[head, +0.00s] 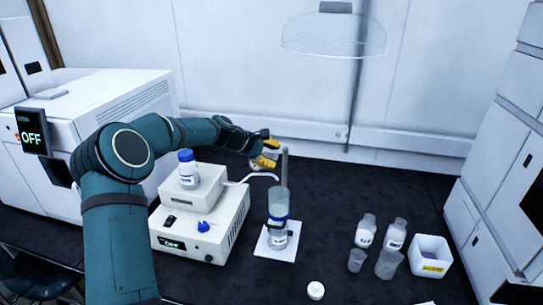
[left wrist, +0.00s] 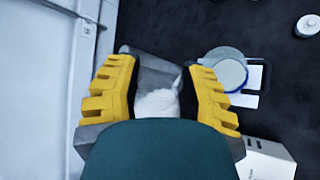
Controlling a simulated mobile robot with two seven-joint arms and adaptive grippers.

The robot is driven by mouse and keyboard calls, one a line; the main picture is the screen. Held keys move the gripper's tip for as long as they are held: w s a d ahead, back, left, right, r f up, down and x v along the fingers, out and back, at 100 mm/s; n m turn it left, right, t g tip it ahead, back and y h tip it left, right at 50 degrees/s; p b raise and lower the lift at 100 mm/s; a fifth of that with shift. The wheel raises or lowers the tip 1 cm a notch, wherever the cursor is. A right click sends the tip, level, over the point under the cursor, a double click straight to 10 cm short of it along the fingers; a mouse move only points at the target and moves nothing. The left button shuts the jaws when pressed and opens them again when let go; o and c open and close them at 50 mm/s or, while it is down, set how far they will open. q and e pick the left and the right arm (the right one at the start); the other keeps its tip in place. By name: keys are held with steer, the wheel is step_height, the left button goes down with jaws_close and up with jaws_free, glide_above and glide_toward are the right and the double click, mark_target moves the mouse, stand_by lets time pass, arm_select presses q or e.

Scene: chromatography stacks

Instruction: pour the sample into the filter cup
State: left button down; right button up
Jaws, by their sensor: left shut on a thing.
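My left gripper (head: 267,153) is above the back of the bench, behind the pump box. In the left wrist view my left gripper (left wrist: 165,92) is shut on a clear sample container (left wrist: 155,75) with whitish contents. The container looks tilted; its mouth is hard to make out. In the head view the arm and fingers largely hide it. The filter cup (head: 278,201) is clear and sits upright on a blue-ringed filter flask (head: 278,233), right of and below the gripper. The filter cup (left wrist: 229,72) shows its round top right of the fingers, apart from the container. My right gripper is out of view.
A white pump box (head: 196,226) with a blue-capped bottle (head: 187,169) stands left of the flask. Several clear bottles (head: 366,230) and a white bin (head: 431,256) are right. A white cap (head: 316,290) lies in front.

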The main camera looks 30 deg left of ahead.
arm_select(q)
steer(key=shift+d+f+m+t+y+b, duration=0.1)
steer(key=shift+f+m+t+y+b, duration=0.3)
steer(key=shift+b, duration=0.85)
steer(key=shift+s+d+f+y+b, duration=0.1)
steer(key=shift+f+y+b, duration=0.3)
steer(key=shift+b, duration=0.85)
steer(key=shift+f, duration=0.1)
steer(key=shift+s+d+f+m+t+b, duration=0.15)
steer(key=shift+f+m+t+b, duration=0.25)
steer(key=shift+b, duration=0.9)
steer(key=shift+f+y, duration=0.1)
steer(key=shift+y, duration=0.2)
steer(key=shift+d+f+m+y+b, duration=0.1)
steer(key=shift+f+m+y+b, duration=0.3)
steer(key=shift+b, duration=0.85)
